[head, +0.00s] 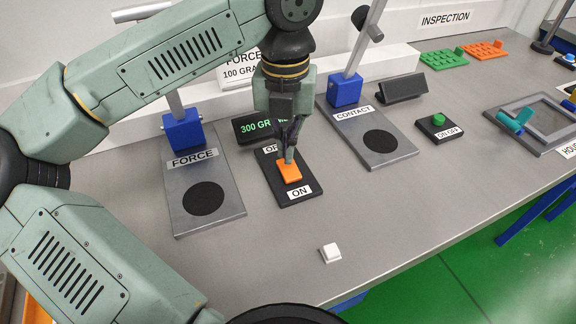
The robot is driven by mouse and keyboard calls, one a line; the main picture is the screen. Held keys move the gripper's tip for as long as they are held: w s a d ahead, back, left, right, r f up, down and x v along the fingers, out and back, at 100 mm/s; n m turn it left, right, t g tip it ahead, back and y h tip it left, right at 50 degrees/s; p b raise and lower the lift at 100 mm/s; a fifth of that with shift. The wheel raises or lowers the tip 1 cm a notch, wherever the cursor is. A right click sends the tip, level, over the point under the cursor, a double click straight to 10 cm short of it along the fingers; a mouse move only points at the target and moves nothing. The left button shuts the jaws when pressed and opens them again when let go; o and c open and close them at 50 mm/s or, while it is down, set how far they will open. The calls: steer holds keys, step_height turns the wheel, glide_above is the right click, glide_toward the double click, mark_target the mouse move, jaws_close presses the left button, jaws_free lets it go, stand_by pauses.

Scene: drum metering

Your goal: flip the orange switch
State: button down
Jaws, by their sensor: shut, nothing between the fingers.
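The orange switch (290,173) sits on a black plate (283,191) on the grey bench. The plate has an "ON" label at its near end and a partly hidden label at its far end. My gripper (289,158) points down with its fingers shut and empty. The fingertips are at the far end of the orange switch. I cannot tell for sure whether they touch it. Part of the switch plate's far end is hidden behind my gripper.
The FORCE stand (180,203) is left of the switch, and the CONTACT stand (398,150) is right. A white block (330,253) lies near the front edge. A green button (438,120) is further right. The bench front is mostly clear.

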steer(key=shift+f+b, duration=0.95)
steer(key=shift+f, duration=0.15)
steer(key=shift+r, duration=0.1)
stand_by(0.3)
steer(key=shift+r+p, duration=2.1)
steer(key=shift+r, duration=1.4)
steer(key=shift+f, duration=0.1)
